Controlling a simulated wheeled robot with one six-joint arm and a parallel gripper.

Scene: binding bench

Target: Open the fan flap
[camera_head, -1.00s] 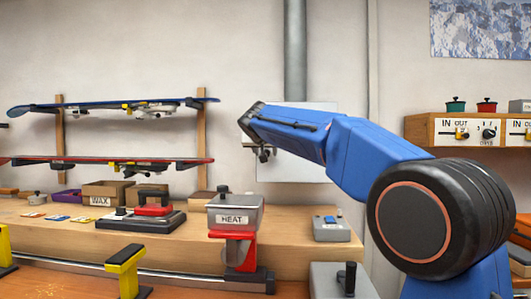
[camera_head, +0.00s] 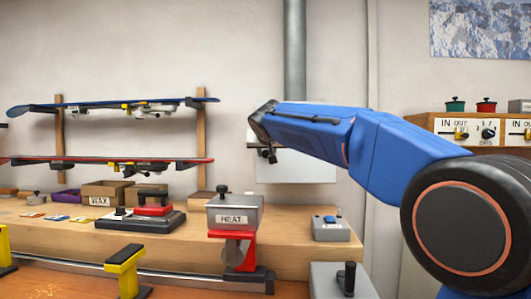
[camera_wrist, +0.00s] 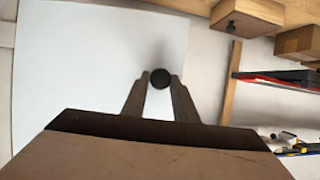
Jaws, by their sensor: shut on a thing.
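A pale square panel (camera_head: 297,170) on the back wall, below the grey duct pipe, looks like the fan flap. Its upper part is hidden behind my arm in the head view. In the wrist view the panel (camera_wrist: 70,75) fills the left and middle. A small round black knob (camera_wrist: 160,77) shows between the two fingertips. My gripper (camera_wrist: 160,88) is shut on this knob. In the head view my gripper (camera_head: 267,154) is small, dark and in front of the panel's left part. I cannot tell whether the panel stands off the wall.
The bench holds a grey HEAT pot (camera_head: 235,212), a grey box with a blue button (camera_head: 330,228) and a WAX box (camera_head: 100,192). Two boards hang on a rack (camera_head: 203,140) at left. A control shelf (camera_head: 470,130) is at right. The wall around the panel is clear.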

